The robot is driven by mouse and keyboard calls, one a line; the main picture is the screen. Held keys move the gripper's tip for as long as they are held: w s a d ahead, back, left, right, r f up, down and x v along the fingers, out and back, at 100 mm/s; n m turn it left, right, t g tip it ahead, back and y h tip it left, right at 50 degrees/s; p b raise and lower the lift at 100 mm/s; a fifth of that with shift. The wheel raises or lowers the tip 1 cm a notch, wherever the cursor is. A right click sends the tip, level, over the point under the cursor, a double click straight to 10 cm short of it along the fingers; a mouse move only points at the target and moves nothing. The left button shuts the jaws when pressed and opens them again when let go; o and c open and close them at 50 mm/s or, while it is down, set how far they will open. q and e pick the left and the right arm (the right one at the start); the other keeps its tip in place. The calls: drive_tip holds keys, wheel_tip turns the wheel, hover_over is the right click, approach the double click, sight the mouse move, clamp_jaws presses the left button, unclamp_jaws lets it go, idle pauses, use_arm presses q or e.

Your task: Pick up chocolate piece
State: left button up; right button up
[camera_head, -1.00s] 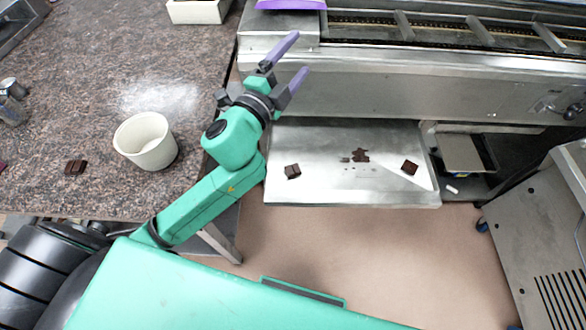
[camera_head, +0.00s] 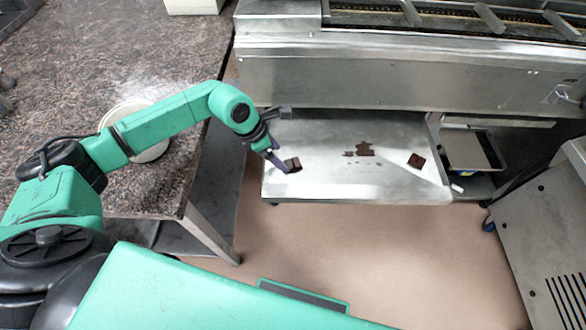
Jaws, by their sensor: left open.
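A dark brown chocolate piece (camera_head: 293,164) lies at the left end of the metal tray (camera_head: 340,186). A second chocolate piece (camera_head: 416,160) lies toward the tray's right end. My left gripper (camera_head: 281,163) is open and points down at the tray, its purple finger right beside the left chocolate piece. I cannot tell whether it touches the piece. The other finger is mostly hidden. My right gripper is not in view.
A brown chocolate smear (camera_head: 362,150) with small drips marks the middle of the tray. The steel machine (camera_head: 400,82) stands right behind the tray. A granite counter (camera_head: 60,110) with a pale bowl (camera_head: 153,152), partly behind my arm, is on the left.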

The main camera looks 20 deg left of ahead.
sight(289, 164)
use_arm(q)
drive_tip(key=b+x, duration=0.3)
drive_tip(key=x, duration=0.2)
drive_tip(key=shift+w, duration=0.2)
drive_tip(key=shift+w+d+f, duration=0.1)
drive_tip(key=shift+w+f, duration=0.05)
clamp_jaws()
drive_tip(key=shift+r, duration=0.2)
